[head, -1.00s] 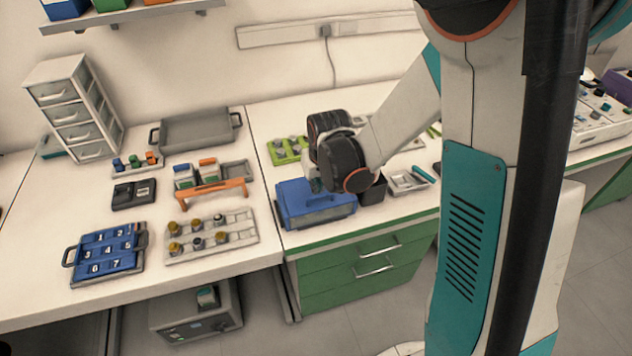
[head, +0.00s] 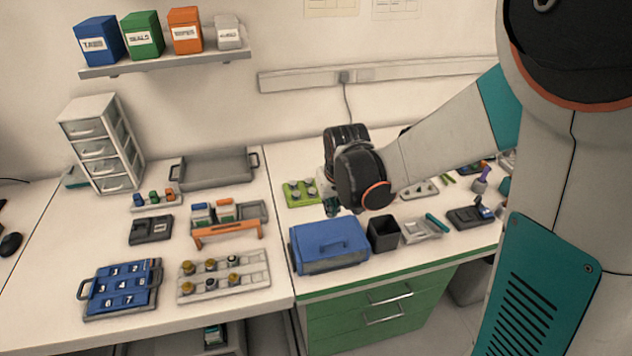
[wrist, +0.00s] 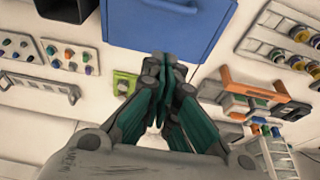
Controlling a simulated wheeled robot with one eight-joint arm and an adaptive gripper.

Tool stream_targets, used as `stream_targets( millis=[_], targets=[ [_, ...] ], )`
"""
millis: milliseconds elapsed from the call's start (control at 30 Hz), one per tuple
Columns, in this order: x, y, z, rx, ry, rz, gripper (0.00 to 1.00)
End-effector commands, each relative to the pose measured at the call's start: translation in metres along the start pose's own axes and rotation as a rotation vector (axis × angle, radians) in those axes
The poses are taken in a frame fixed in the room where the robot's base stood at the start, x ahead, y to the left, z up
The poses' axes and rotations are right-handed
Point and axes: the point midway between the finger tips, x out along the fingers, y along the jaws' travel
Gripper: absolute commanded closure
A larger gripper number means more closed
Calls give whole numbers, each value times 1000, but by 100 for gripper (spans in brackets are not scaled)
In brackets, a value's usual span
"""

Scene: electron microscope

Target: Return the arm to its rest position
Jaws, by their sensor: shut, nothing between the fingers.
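My gripper (wrist: 165,62) shows in the wrist view with its teal fingers together and nothing between them. In the head view my gripper (head: 331,208) hangs above the bench, behind the blue box, partly hidden by my dark wrist joint. My arm reaches in from the right of the head view, bent at the wrist. The blue box (head: 330,240) has a closed lid and stands near the bench's front edge. It also shows in the wrist view (wrist: 168,22), just beyond the fingertips. I cannot tell the gap between them.
A black bin (head: 383,234) and a small grey tray (head: 418,238) stand right of the blue box. A green rack (head: 300,198) lies beside the gripper. A rack of vials (head: 222,285) and a numbered blue tray (head: 122,300) are at left. A shelf (head: 165,62) hangs above.

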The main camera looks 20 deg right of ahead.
Motion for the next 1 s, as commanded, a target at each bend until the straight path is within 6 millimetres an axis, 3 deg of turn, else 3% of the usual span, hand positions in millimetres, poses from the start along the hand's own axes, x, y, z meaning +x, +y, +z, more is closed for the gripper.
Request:
stream_targets(
  millis=[167,267,700,1000],
  targets=[
    [-4,0,1,0,3,0,100],
    [-17,0,4,0,15,0,100],
    [-119,4,50,2,132,-1,100],
    [-167,6,98,3,216,0,100]
  ],
)
